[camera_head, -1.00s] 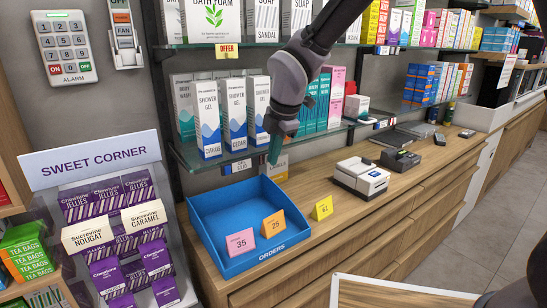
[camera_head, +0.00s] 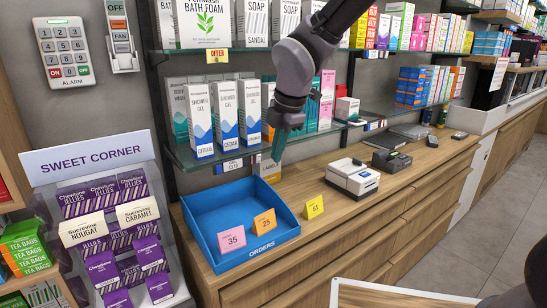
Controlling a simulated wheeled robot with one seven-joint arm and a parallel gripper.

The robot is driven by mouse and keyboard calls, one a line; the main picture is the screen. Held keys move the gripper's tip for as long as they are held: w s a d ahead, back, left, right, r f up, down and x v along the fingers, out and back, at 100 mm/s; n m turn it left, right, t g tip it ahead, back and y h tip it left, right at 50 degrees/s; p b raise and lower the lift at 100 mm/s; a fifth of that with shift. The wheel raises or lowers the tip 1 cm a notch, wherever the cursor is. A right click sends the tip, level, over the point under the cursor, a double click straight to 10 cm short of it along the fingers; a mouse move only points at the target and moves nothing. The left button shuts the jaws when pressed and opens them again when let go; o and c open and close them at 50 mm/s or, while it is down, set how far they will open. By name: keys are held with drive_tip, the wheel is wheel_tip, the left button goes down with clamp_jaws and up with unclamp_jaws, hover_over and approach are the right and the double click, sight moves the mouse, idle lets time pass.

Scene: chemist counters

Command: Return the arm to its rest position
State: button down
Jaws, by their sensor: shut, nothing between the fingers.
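My gripper (camera_head: 279,146) hangs from my arm in front of the lower glass shelf, with its fingers pointing down. It is shut and empty. It is above and behind the blue orders tray (camera_head: 203,227), apart from it. My arm comes in from the top of the picture and hides part of the shelf stock behind it.
White shower gel boxes (camera_head: 224,112) stand on the shelf just left of my gripper. A pink 35 card (camera_head: 231,239) and an orange 25 card (camera_head: 265,222) are at the tray; a yellow 61 card (camera_head: 314,207) stands right of it. A white device (camera_head: 353,178) sits on the counter.

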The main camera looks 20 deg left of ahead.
drive_tip(key=w+d+r+m+t, duration=0.1)
drive_tip(key=d+r+m, duration=0.65)
drive_tip(key=d, duration=0.55)
drive_tip(key=w+d+r+m+t, duration=0.1)
drive_tip(key=d+r+m, duration=0.7)
drive_tip(key=d, duration=0.5)
drive_tip(key=s+d+r+m+t, duration=0.1)
drive_tip(key=s+d+m, duration=0.3)
drive_tip(key=d+m, duration=0.3)
drive_tip(key=s+d+m+t, duration=0.1)
drive_tip(key=s+d+m, duration=0.3)
drive_tip(key=d+m, duration=0.3)
drive_tip(key=shift+r+m+t+h, duration=0.4)
drive_tip(key=shift+m, duration=0.85)
